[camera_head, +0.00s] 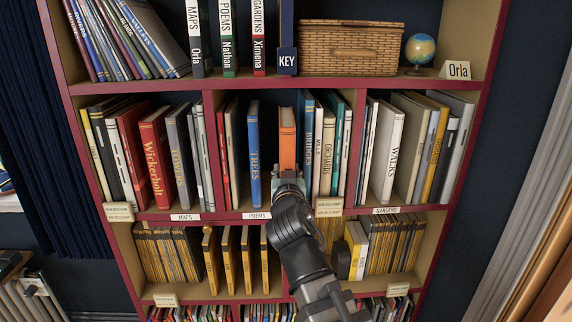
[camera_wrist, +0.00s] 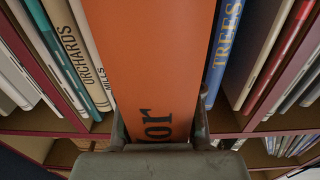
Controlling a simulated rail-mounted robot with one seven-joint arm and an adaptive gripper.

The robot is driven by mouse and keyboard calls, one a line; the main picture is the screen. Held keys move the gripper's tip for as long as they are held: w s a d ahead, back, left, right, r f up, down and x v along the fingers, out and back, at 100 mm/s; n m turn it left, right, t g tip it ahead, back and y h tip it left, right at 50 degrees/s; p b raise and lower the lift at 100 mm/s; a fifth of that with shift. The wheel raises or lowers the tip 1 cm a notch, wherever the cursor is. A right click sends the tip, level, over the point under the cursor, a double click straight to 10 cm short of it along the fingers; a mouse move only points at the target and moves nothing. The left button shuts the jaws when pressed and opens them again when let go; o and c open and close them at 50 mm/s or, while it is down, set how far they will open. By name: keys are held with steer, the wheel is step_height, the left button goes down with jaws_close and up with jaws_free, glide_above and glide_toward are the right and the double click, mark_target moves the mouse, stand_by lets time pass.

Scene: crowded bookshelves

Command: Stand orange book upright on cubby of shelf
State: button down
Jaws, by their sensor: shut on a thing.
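The orange book (camera_head: 287,137) is upright in the middle cubby of the shelf (camera_head: 272,211), above the label POEMS. My gripper (camera_head: 288,184) is shut on its lower part, at the front of the cubby.
The blue TREES book (camera_head: 254,150) stands left of the orange book, with a gap between them in the head view. Blue and cream books, including BRIDGES (camera_head: 307,140), stand close on its right. Cubby dividers (camera_head: 211,150) bound the row.

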steer(key=shift+w+a+r+p, duration=0.1)
steer(key=shift+w+r+p, duration=0.3)
steer(key=shift+p, duration=1.75)
steer(key=p, duration=0.5)
steer(key=shift+w+a+f, duration=0.15)
steer(key=shift+w, duration=0.1)
steer(key=w+a+f+p, duration=0.1)
steer(key=w+p, duration=0.1)
steer(key=w, duration=1)
steer(key=shift+a+f+p, duration=0.2)
steer(key=shift+p, duration=0.1)
steer(key=shift+f+b, duration=0.35)
steer(key=shift+b, duration=0.1)
steer(key=c, duration=0.7)
jaws_free()
steer(key=shift+s, duration=0.1)
